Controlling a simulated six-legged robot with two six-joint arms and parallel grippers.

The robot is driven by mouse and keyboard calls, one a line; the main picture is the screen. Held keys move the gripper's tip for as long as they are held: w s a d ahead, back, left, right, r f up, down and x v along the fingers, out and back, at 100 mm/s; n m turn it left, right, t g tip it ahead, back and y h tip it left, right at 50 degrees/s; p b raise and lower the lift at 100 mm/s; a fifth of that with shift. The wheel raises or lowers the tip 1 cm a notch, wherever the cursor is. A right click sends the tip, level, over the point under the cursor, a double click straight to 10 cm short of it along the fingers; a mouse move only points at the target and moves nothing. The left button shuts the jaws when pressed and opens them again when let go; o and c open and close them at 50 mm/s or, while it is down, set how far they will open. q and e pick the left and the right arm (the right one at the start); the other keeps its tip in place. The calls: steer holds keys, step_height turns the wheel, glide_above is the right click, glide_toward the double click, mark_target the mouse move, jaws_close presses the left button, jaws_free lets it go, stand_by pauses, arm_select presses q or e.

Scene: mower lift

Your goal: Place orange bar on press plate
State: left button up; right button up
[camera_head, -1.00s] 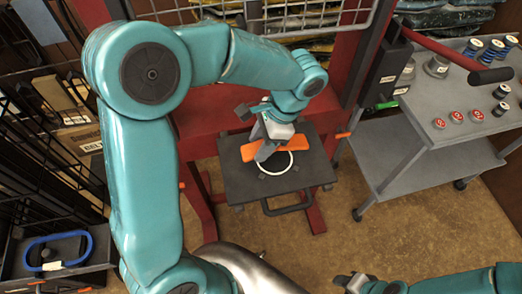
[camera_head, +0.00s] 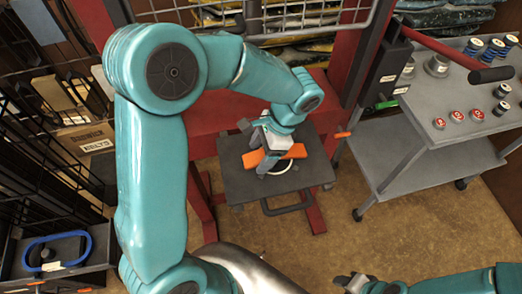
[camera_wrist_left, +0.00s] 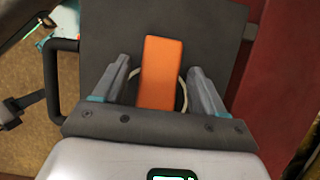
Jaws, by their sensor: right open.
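The orange bar (camera_head: 294,152) lies on the dark press plate (camera_head: 235,184), across a white ring (camera_head: 284,167). In the left wrist view the bar (camera_wrist_left: 161,72) lies lengthwise between the fingers of my left gripper (camera_wrist_left: 160,85). That gripper is open, with a gap on each side of the bar. The ring shows on both sides of the bar on the plate (camera_wrist_left: 208,40). In the head view my left gripper (camera_head: 264,160) is over the bar and hides part of it. My right gripper (camera_head: 352,278) is open and empty at the bottom, away from the plate.
A red press frame (camera_head: 205,114) stands behind and beside the plate. The plate has a dark handle (camera_head: 288,209) at its front. A grey cart (camera_head: 440,150) with knobs and springs stands at right. A dark rack with boxes is at left. Brown floor is clear in front.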

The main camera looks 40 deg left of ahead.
arm_select(q)
steer(key=shift+r, duration=0.1)
steer(key=shift+w+r, duration=0.1)
steer(key=shift+r, duration=0.15)
steer(key=v, duration=1.1)
steer(key=shift+d+r, duration=0.2)
steer(key=shift+r, duration=0.05)
